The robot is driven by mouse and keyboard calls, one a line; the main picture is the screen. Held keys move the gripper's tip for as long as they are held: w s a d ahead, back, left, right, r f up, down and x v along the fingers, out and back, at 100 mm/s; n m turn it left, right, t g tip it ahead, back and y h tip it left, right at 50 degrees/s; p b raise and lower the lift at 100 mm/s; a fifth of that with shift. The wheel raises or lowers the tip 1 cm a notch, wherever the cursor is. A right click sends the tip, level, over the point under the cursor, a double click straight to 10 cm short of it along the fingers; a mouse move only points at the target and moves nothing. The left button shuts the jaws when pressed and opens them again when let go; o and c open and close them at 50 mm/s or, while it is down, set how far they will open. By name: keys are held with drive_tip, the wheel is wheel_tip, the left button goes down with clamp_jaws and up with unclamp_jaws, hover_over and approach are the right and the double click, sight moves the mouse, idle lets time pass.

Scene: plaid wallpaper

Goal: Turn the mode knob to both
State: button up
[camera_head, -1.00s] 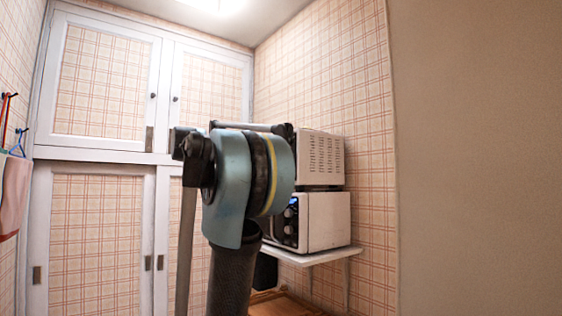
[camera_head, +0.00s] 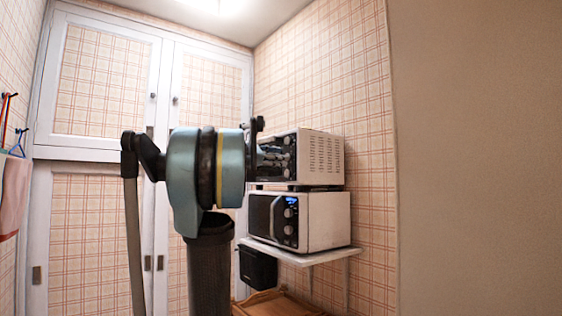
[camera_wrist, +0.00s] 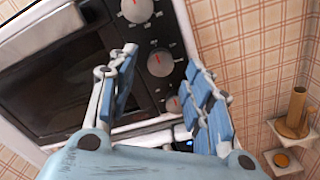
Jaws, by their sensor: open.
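The upper appliance is a white oven (camera_head: 322,158) with a dark front, stacked on a second one. In the wrist view its dark front panel carries three round grey knobs with red marks: a top knob (camera_wrist: 137,9), a middle knob (camera_wrist: 160,62) and a bottom knob (camera_wrist: 174,104). The labels are too small to read, so I cannot tell which is the mode knob. My gripper (camera_wrist: 161,57) is open and empty. Its blue-padded fingers stand either side of the middle knob in the picture; contact is not visible. In the head view my arm partly hides the oven front.
A white microwave (camera_head: 325,221) with a lit blue display sits below on a white wall shelf (camera_head: 305,257). A dark box (camera_head: 258,267) hangs below the shelf, above a wooden tray (camera_head: 280,303). In the wrist view, a wooden cylinder (camera_wrist: 297,108) stands on a small ledge at right.

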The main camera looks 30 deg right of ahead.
drive_tip(key=shift+w+d, duration=0.1)
drive_tip(key=shift+d, duration=1.2)
drive_tip(key=c, duration=1.1)
